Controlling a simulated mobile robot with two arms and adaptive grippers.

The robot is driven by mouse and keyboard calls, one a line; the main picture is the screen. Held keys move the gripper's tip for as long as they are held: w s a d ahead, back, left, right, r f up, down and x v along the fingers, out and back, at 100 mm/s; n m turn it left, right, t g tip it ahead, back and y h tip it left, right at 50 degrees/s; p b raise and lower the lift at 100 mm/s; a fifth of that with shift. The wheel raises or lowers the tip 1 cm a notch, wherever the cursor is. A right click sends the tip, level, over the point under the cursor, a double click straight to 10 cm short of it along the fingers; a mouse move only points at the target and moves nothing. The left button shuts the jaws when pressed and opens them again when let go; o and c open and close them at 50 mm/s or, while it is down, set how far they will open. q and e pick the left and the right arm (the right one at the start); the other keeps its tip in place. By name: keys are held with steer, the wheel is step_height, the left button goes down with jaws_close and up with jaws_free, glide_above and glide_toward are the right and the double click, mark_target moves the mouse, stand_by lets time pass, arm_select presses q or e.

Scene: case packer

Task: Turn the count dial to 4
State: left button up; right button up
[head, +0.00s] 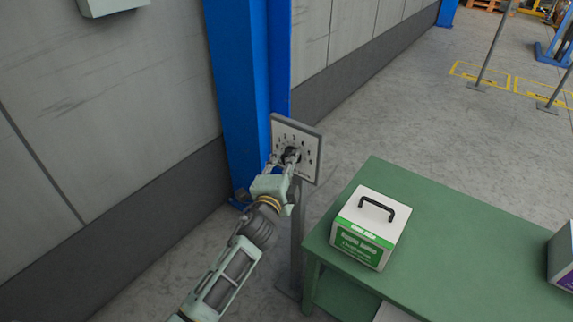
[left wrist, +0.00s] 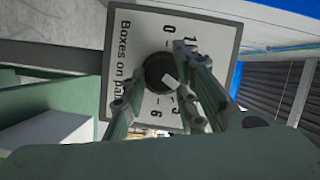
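The count dial is a dark round knob (left wrist: 159,73) with a white mark, on a pale square panel (head: 310,152) with a ring of digits. In the left wrist view the panel appears sideways, with the text "Boxes on pal…" and digits such as 0, 1 and 6; other digits are hidden by a finger. My left gripper (head: 281,158) is at the panel's front. In the left wrist view its fingers (left wrist: 160,62) are spread on either side of the knob, and I cannot tell whether they touch it. The exact digit the mark points to is unclear. My right gripper is not in view.
The panel stands on a grey post (head: 296,235) beside a blue column (head: 240,90) and a grey wall. A green table (head: 470,235) to the right bears a white and green box with a black handle (head: 370,225).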

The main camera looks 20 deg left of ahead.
arm_select(q)
steer(key=o, duration=0.3)
steer(key=shift+s+d+f, duration=0.1)
steer(key=shift+d+f, duration=0.1)
steer(key=shift+f, duration=0.35)
steer(key=shift+r, duration=0.15)
steer(key=shift+a+r, duration=0.1)
steer(key=shift+r, duration=0.05)
steer(key=s, duration=1.2)
steer(key=shift+r, duration=0.4)
steer(key=shift+w, duration=0.1)
